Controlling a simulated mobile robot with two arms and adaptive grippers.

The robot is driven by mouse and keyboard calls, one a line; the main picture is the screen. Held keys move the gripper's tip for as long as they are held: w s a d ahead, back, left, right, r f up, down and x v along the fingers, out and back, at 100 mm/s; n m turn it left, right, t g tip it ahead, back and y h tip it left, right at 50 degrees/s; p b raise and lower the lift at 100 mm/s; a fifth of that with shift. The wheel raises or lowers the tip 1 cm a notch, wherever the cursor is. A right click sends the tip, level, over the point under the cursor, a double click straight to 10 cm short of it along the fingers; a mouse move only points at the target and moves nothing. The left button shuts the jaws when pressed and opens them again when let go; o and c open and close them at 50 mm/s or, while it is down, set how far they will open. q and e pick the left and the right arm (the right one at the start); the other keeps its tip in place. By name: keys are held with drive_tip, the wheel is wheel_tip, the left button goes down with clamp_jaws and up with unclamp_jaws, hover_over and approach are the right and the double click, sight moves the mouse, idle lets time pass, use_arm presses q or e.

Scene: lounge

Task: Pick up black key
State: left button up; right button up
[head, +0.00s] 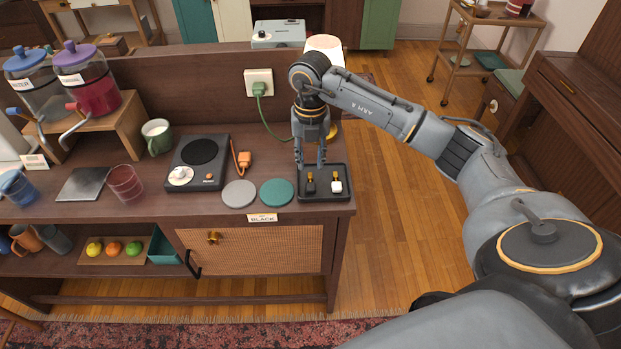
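The black key (310,187), with a brass-coloured upper part, is in the left half of a small dark tray (343,199) at the right end of the counter. A white key (336,187) of similar shape is beside it in the right half. My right gripper (310,163) points down just above the black key. Its two fingers are apart, with nothing seen between them. Whether the fingertips reach the key's brass part is hard to tell. My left gripper is not in view.
Grey (239,194) and teal (277,192) discs lie left of the tray, above a "BLACK" label (262,218). A hot plate (198,163), an orange plug (241,158) and a green cord (275,126) are near. Open floor lies right of the counter.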

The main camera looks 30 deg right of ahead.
sight(311, 182)
drive_tip(key=shift+f, duration=0.6)
drive_tip(key=f+p, duration=0.1)
drive_tip(key=f, duration=0.3)
drive_tip(key=shift+s+a+f+p, duration=0.15)
drive_tip(key=shift+s+f+p, duration=0.05)
drive_tip(key=shift+p, duration=0.2)
drive_tip(key=shift+f, duration=0.4)
drive_tip(key=shift+c, duration=0.2)
drive_tip(key=c, duration=0.5)
